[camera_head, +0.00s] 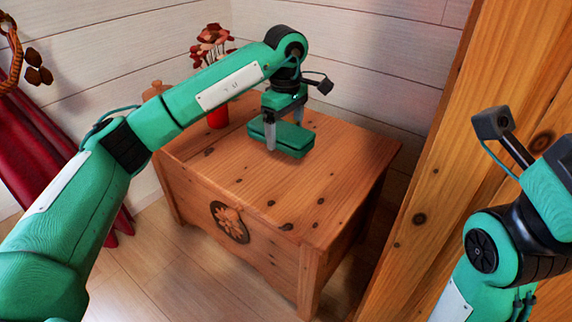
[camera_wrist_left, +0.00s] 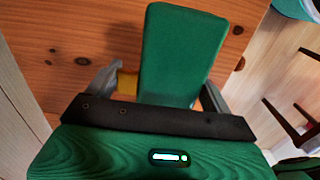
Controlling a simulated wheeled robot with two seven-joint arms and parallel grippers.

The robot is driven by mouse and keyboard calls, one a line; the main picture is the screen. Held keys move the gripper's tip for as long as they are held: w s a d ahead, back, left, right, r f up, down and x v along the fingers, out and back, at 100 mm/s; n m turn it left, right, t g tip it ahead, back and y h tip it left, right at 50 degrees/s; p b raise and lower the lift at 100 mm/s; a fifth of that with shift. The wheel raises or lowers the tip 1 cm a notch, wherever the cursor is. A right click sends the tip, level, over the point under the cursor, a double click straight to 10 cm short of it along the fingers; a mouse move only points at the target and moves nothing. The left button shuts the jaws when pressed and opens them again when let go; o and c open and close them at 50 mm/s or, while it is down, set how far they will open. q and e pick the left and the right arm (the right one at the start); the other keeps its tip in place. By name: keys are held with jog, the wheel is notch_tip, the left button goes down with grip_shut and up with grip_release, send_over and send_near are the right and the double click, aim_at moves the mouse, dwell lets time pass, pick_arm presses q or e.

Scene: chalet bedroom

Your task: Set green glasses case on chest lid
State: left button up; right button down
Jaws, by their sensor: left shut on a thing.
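The green glasses case (camera_head: 291,141) is at the chest lid (camera_head: 225,160), toward its back right part. My left gripper (camera_head: 284,126) reaches down from above and is shut on the case, one finger on each side. In the left wrist view the case (camera_wrist_left: 182,50) extends away between the fingers (camera_wrist_left: 160,90), over the wooden lid (camera_wrist_left: 80,35). I cannot tell whether the case touches the lid or hangs just above it. My right arm shows at the right edge, but its gripper is out of view.
A red vase (camera_head: 217,118) with red flowers (camera_head: 211,45) stands at the back left of the lid, behind my left arm. A wooden panel (camera_head: 450,150) rises to the right of the chest. A red curtain (camera_head: 40,140) hangs at the left. The lid's front part is clear.

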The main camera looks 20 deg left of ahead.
aim_at(285, 165)
pick_arm(q)
notch_tip(285, 165, down, 3)
jog(key=shift+f+b, duration=0.2)
jog(key=shift+b, duration=0.3)
notch_tip(285, 165, down, 4)
jog(key=shift+f+b, duration=0.2)
jog(key=shift+b, duration=1)
jog(key=shift+r, duration=0.1)
jog(key=o, duration=1)
